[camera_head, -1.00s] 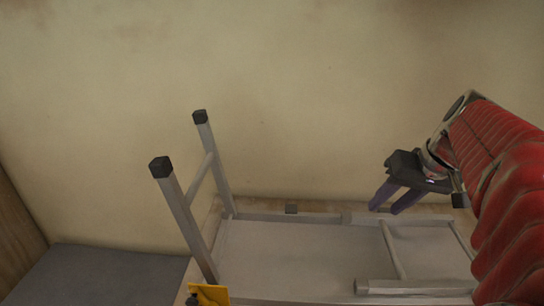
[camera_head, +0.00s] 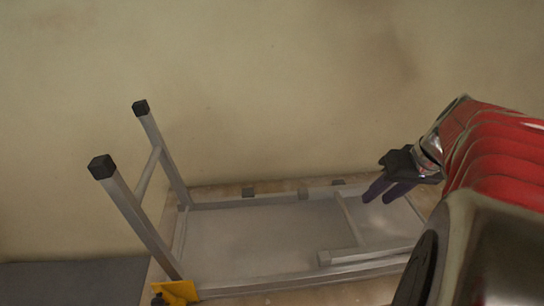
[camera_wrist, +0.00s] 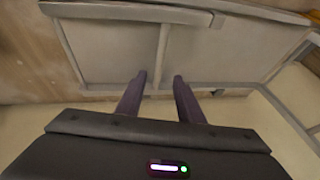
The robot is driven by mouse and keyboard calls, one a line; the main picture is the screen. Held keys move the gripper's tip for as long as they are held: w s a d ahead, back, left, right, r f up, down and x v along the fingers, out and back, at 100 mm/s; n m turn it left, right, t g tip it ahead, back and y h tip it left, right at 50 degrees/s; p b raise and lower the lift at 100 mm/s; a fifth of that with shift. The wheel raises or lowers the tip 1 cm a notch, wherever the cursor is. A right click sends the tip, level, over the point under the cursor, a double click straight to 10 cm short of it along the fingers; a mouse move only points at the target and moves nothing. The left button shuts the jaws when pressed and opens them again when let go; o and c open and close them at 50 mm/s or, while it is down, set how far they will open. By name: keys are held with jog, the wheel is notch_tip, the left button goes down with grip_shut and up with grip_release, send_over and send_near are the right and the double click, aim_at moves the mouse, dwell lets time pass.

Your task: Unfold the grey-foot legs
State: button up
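A table lies upside down, its pale grey underside (camera_head: 250,240) facing up. The grey-foot legs are folded flat over its right part; the near leg (camera_head: 370,250) has a grey foot (camera_head: 325,257), and a crossbar (camera_head: 348,218) runs to the far side. The wrist view shows this crossbar (camera_wrist: 162,55) and leg (camera_wrist: 120,12). My gripper (camera_head: 375,195) is open and empty above the table's far right edge, right of the crossbar. In the wrist view its fingers (camera_wrist: 158,85) are apart, near the crossbar's end. The far folded leg is hard to make out.
Two black-footed legs (camera_head: 130,210) stand upright at the table's left end. A yellow block (camera_head: 178,291) sits at the near left corner. A plaster wall (camera_head: 270,90) rises close behind. A dark grey surface (camera_head: 70,280) lies left.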

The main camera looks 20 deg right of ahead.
aim_at(351, 218)
jog(key=x, duration=1.3)
jog(key=shift+f, duration=0.1)
jog(key=shift+c, duration=0.3)
grip_shut()
jog(key=shift+a, duration=0.2)
jog(key=shift+d, duration=0.1)
